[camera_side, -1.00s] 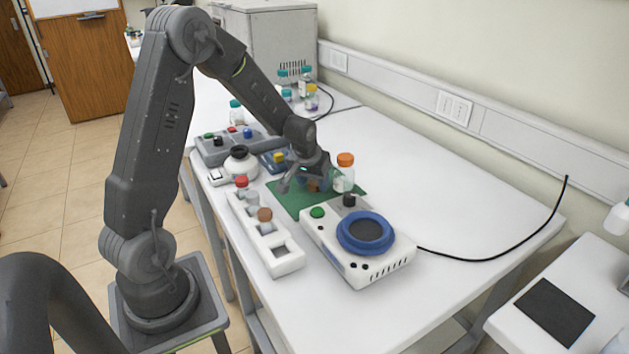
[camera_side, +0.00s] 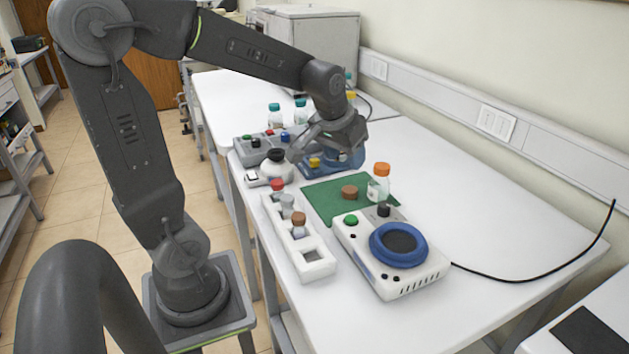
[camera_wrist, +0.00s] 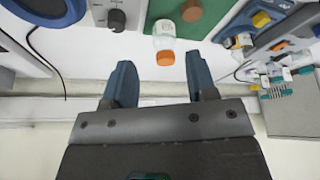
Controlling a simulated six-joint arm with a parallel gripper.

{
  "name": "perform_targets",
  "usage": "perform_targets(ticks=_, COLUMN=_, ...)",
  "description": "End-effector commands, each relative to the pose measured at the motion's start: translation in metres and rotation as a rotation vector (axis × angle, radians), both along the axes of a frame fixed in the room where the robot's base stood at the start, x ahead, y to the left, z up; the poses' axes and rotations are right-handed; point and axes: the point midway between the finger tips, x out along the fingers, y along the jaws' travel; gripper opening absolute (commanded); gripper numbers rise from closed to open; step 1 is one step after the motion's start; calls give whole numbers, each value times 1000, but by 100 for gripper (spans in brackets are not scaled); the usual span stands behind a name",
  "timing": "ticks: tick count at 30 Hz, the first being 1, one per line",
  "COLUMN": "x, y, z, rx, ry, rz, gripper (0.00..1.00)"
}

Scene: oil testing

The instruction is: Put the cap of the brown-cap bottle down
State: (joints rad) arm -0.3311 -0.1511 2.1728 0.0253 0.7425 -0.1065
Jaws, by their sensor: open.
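A brown cap (camera_side: 349,192) lies on the green mat (camera_side: 324,203) in the side view. It also shows on the mat at the top of the wrist view (camera_wrist: 191,10). My gripper (camera_wrist: 160,78) is open, with nothing between its two fingers. In the side view it is above and behind the mat, clear of the cap. The white rack (camera_side: 313,268) holds a red-capped bottle (camera_side: 277,185), a pale bottle (camera_side: 287,205) with no coloured cap visible, and a brown-topped bottle (camera_side: 299,220). I cannot tell for certain which bottle the loose cap belongs to.
An orange-capped bottle (camera_side: 379,184) stands at the mat's right edge. A white device with a blue ring (camera_side: 372,240) is in front of the mat. A round white flask (camera_side: 277,165) and a grey device (camera_side: 250,150) stand behind the rack.

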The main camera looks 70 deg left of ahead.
Motion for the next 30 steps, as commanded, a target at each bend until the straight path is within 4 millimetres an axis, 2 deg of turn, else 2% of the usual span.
perform_targets(ticks=1, x=-17, y=-24, z=12, rx=10, ry=-23, rz=-62, gripper=52)
perform_targets(ticks=3, x=-41, y=-50, z=21, rx=18, ry=-41, rz=-140, gripper=52)
perform_targets(ticks=6, x=-75, y=-80, z=28, rx=28, ry=-65, rz=-242, gripper=52)
perform_targets(ticks=9, x=-103, y=-99, z=30, rx=34, ry=-86, rz=-325, gripper=52)
perform_targets(ticks=12, x=-123, y=-111, z=29, rx=38, ry=-101, rz=-381, gripper=52)
perform_targets(ticks=17, x=-136, y=-117, z=27, rx=40, ry=-109, rz=-419, gripper=52)
perform_targets(ticks=30, x=-136, y=-117, z=27, rx=40, ry=-109, rz=-419, gripper=52)
